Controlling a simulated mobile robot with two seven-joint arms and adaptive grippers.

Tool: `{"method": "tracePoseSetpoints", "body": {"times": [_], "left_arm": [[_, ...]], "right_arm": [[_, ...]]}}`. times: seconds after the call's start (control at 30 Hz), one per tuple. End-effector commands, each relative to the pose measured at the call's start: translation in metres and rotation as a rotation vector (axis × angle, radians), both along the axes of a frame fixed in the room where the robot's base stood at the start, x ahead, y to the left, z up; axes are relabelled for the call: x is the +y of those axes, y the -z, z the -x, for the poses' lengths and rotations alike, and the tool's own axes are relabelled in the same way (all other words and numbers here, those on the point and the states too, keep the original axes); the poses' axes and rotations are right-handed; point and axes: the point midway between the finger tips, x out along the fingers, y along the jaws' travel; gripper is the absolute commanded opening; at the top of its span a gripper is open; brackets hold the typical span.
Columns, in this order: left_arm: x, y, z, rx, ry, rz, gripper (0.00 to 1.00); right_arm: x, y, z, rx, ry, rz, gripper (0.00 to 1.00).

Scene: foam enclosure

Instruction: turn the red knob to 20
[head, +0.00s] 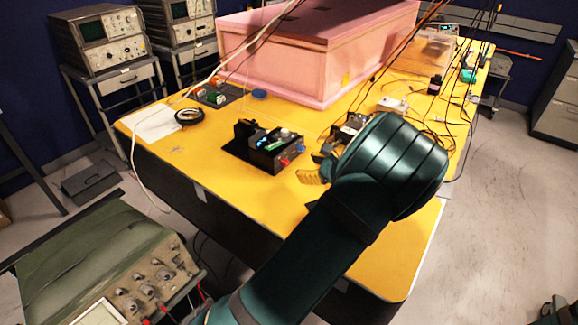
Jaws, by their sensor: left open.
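A small black instrument box (240,153) sits on the yellow table, with blue lit displays and several small coloured knobs on it. A red knob (285,162) shows on its right side; its pointer and scale are too small to read. My left gripper (314,167) is open just right of the box, apart from the red knob as far as I can tell. My large dark green wrist hides much of the gripper. My right gripper is not in view.
The yellow table (225,195) is clear in front of the box. A pink foam enclosure (290,50) stands behind. Black tape (189,116) and a white sheet (152,123) lie left. Cables and small devices crowd the right. A green oscilloscope (90,265) stands at lower left.

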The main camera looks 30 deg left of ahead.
Motion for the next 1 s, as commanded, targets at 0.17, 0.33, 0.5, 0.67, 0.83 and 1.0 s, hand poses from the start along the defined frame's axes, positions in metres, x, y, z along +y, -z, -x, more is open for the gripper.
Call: {"method": "tracePoseSetpoints", "body": {"times": [0.17, 0.33, 0.5, 0.67, 0.83, 1.0], "left_arm": [[0.034, 0.016, -0.005, 0.002, -0.003, -0.002, 0.55], [0.058, 0.025, -0.009, 0.001, 0.000, -0.001, 0.55], [0.073, 0.031, -0.012, 0.000, 0.000, -0.001, 0.55], [0.077, 0.032, -0.013, 0.001, 0.001, 0.001, 0.55], [0.077, 0.032, -0.013, 0.001, 0.001, 0.001, 0.55], [0.077, 0.032, -0.013, 0.001, 0.001, 0.000, 0.18]], "right_arm": [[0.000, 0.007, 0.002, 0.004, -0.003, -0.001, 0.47], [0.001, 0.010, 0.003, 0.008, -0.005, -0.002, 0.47], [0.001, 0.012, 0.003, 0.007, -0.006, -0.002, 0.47], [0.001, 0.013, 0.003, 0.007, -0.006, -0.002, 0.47], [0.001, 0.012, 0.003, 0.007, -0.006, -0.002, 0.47], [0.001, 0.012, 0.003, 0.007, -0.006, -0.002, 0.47]]}}
